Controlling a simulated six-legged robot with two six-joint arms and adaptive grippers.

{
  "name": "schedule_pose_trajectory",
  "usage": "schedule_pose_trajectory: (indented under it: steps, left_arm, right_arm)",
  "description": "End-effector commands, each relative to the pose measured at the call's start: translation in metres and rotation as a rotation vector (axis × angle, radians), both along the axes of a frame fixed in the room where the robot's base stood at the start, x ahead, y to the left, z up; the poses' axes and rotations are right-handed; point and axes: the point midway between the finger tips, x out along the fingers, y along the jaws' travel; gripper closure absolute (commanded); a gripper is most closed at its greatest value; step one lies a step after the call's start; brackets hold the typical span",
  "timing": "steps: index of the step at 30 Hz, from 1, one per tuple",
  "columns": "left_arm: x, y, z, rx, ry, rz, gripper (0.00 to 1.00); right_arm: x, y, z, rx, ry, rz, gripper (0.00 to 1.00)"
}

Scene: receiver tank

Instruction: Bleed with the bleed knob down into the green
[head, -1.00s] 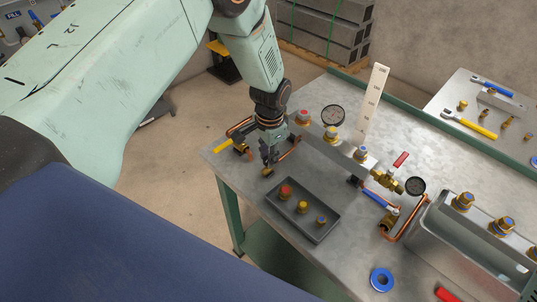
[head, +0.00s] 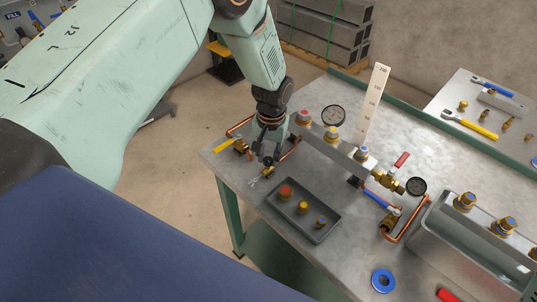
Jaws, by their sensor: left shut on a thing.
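My left gripper (head: 267,160) reaches down from the upper left to the table's left end. Its fingers are shut on the small brass bleed knob (head: 267,172), which is mostly hidden by them. Thin pale streaks (head: 256,181), like a spray, show just left of the knob. A round dark-rimmed gauge (head: 333,115) stands behind the manifold, and a second gauge (head: 416,187) is at its right end. Their needles and any green band are too small to read. My right gripper is not in view.
The manifold (head: 340,148) with coloured caps runs beside the gripper, with copper pipe and a yellow-handled valve (head: 222,145) close by. A grey tray (head: 293,221) with several fittings lies just in front. A red-handled valve (head: 401,160) and white scale plate (head: 374,100) stand to the right.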

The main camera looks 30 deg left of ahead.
Motion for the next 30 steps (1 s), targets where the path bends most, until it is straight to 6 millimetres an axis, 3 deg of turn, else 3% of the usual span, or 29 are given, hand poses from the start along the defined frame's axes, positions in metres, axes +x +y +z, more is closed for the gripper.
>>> schedule_pose_trajectory:
  steps: [1, 16, 17, 24, 30]
  left_arm:
    - [-0.0076, -0.0006, -0.0055, -0.001, 0.021, 0.009, 1.00]
    - [-0.0077, -0.0007, -0.0054, -0.001, 0.021, 0.023, 1.00]
    - [-0.0076, -0.0008, -0.0054, -0.001, 0.021, 0.023, 0.71]
    - [-0.0042, -0.0004, -0.0031, -0.001, 0.011, 0.023, 0.50]
    - [-0.0027, -0.0003, -0.0020, 0.000, 0.007, 0.021, 0.50]
  right_arm:
    - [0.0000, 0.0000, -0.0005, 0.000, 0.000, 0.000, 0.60]
    - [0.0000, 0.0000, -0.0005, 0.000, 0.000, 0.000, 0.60]
    - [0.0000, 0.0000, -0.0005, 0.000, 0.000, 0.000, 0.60]
    - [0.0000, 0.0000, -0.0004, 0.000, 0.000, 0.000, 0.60]
    - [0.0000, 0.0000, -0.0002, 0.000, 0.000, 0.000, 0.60]
